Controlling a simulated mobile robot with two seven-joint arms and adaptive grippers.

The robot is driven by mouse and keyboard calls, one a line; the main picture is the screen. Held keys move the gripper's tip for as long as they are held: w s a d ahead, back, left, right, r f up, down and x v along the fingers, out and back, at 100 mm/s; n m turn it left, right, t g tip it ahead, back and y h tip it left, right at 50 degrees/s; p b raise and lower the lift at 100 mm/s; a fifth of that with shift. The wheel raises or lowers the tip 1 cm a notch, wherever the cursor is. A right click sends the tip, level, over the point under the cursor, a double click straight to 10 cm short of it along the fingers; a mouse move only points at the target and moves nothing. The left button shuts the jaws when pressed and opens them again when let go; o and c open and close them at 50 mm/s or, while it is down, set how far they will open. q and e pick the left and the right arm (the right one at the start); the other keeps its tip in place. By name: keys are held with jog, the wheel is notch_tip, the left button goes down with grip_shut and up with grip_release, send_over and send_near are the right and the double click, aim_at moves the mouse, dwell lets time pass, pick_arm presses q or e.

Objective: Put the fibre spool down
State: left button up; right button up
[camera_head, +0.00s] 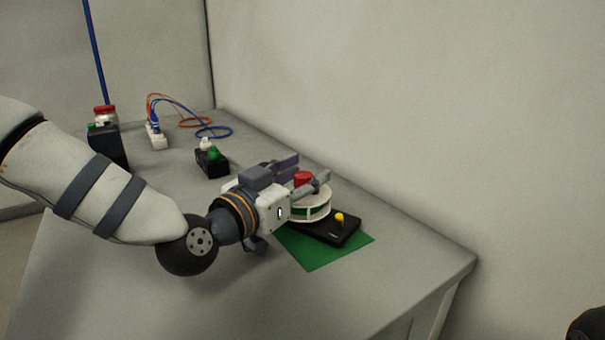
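The fibre spool (313,212), white with a green band, is at the right end of my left arm. A red knob (303,178) shows above it. My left gripper (302,173) is over the spool, with its fingers spread and the red knob between them; a gap shows between the knob and the far finger. The spool appears low over a black block with a yellow knob (340,224) on a green mat (318,257). The gripper hides part of the spool, and I cannot tell what its underside touches. My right gripper is not in view.
A black box with green and white knobs (211,161) stands behind the gripper. Further back are a white block (156,137) with blue and orange cables and a dark container (108,146). The grey bench (405,258) is clear at front right. A wall borders its back.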

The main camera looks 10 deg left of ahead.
pick_arm(q)
jog(key=shift+r, duration=0.35)
jog(key=p+v, duration=0.1)
jog(key=v, duration=1.1)
jog(key=shift+r+p, duration=0.2)
jog(key=shift+p, duration=0.2)
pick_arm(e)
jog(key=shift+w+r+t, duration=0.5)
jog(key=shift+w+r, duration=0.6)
